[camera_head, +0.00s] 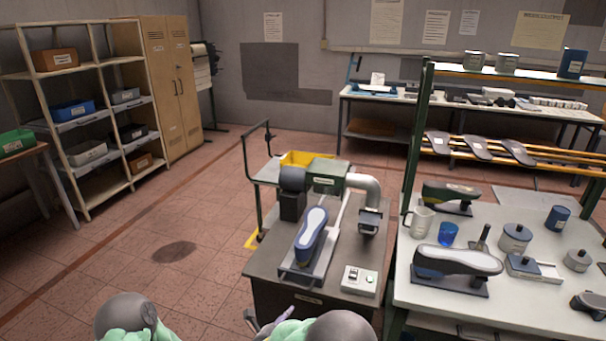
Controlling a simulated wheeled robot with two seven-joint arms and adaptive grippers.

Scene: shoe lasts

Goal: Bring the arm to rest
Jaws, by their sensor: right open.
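My right gripper (266,321) shows at the bottom edge, low in front of the dark machine bench, beside my rounded grey and green arm link. Only a small part of it is in view. It is open, and I see nothing held in it. Part of my left arm shows at the bottom left, but its gripper is out of the picture. A blue shoe last with a white sole (312,232) lies on a metal plate on the machine bench (275,272). Another last with a pale top (457,261) rests on a dark base on the white table (526,312).
A control box (358,281) sits at the bench's front right. A pitcher (418,222), a blue cup (448,234) and grey pots stand on the white table. A green post (416,150) rises at its left. Shelves (85,115) stand far left. The floor at left is clear.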

